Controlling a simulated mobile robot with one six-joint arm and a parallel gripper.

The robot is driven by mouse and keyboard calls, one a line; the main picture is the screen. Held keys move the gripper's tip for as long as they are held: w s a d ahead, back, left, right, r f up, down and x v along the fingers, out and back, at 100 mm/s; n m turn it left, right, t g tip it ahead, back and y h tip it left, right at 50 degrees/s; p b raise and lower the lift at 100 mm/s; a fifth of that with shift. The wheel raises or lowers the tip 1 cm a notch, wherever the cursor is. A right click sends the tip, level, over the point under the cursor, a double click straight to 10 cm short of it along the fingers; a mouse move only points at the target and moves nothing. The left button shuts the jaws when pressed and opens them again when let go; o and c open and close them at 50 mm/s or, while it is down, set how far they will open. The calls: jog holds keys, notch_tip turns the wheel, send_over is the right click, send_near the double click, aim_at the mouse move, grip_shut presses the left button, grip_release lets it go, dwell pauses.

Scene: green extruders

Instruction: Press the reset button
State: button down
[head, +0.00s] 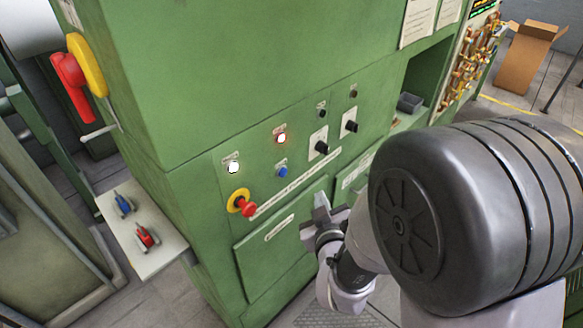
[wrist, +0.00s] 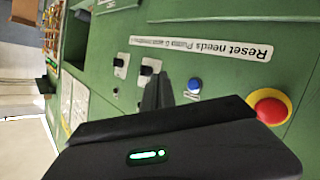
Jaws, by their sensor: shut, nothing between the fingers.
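A round blue button (head: 282,172) sits on the green machine's control panel, below a red-ringed lit button (head: 280,138). It also shows in the wrist view (wrist: 195,85), just right of my fingers. A plate (wrist: 210,40) there carries text beginning "Reset needs". I cannot read the small label beside the blue button. My gripper (head: 322,203) is shut and empty in front of the panel, below and right of the blue button in the head view. Its fingers also show in the wrist view (wrist: 158,90). They look apart from the button.
A red emergency stop on a yellow base (head: 243,203) is left of my gripper. A white-lit button (head: 233,168) and black selector knobs (head: 321,147) share the panel. A shelf (head: 150,240) with small red and blue items juts out at left. A cardboard box (head: 528,60) stands far right.

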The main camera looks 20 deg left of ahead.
aim_at(283, 172)
jog(key=w+a+p, duration=0.2)
jog(key=w+a, duration=0.1)
jog(key=a, duration=0.5)
jog(key=shift+w+p, duration=0.15)
jog(key=shift+p, duration=0.15)
jog(key=shift+a, duration=0.1)
dwell(1.6)
jog(key=shift+w+a+b, duration=0.15)
jog(key=shift+a+b, duration=0.2)
jog(key=shift+b, duration=0.05)
jog(key=shift+w+a, duration=0.15)
jog(key=shift+a, duration=0.2)
dwell(0.6)
jog(key=shift+d+b, duration=0.15)
jog(key=shift+b, duration=0.2)
jog(key=shift+s+d+b, duration=0.3)
jog(key=shift+d+b, duration=0.15)
jog(key=shift+d, duration=0.15)
